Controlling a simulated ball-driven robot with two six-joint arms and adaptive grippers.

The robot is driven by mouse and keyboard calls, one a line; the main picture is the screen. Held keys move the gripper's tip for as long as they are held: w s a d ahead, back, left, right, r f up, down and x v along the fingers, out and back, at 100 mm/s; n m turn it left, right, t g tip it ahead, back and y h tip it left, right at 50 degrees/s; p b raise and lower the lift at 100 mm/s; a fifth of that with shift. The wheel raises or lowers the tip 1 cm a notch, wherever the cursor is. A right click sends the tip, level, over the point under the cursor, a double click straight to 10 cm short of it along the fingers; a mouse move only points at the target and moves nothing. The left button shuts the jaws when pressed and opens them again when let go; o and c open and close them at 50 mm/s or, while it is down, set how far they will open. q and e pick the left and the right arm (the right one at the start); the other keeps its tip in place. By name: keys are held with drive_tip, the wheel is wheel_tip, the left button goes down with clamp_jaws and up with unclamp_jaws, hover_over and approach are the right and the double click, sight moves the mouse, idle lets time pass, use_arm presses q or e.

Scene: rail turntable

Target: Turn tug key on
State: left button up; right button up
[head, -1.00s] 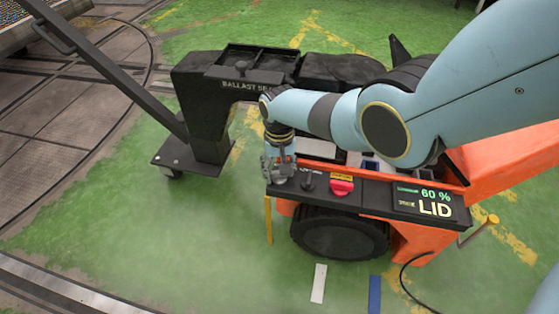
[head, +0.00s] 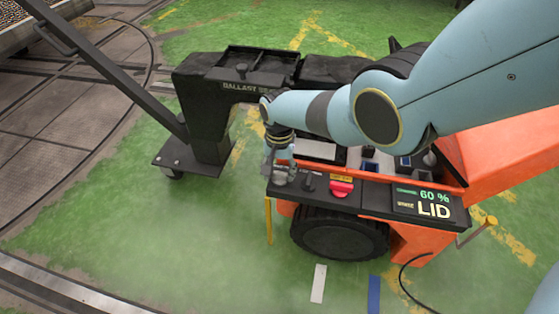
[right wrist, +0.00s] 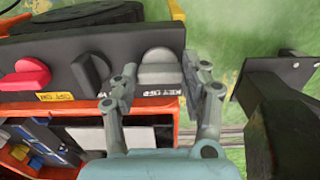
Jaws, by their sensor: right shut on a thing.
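The tug is an orange cart with a black control panel (head: 375,200) along its near edge. The tug key, a rounded grey knob (right wrist: 160,68), sits at the panel's left end in the head view. A label reading KEY OFF (right wrist: 160,91) shows beside it in the right wrist view. My right gripper (head: 280,174) is down at this end of the panel; in the right wrist view its fingers (right wrist: 161,80) stand on either side of the knob, shut on it. My left gripper is not in view.
A black knob (right wrist: 90,72) and a red knob (head: 341,188) sit beside the key. A display (head: 424,203) reads 60 % and LID. A black ballast frame (head: 205,120) stands to the left.

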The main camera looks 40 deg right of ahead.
sight(279, 173)
drive_tip(key=o, duration=1.2)
drive_tip(key=shift+c, duration=0.2)
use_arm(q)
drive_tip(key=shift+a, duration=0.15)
use_arm(e)
wheel_tip(279, 173, up, 12)
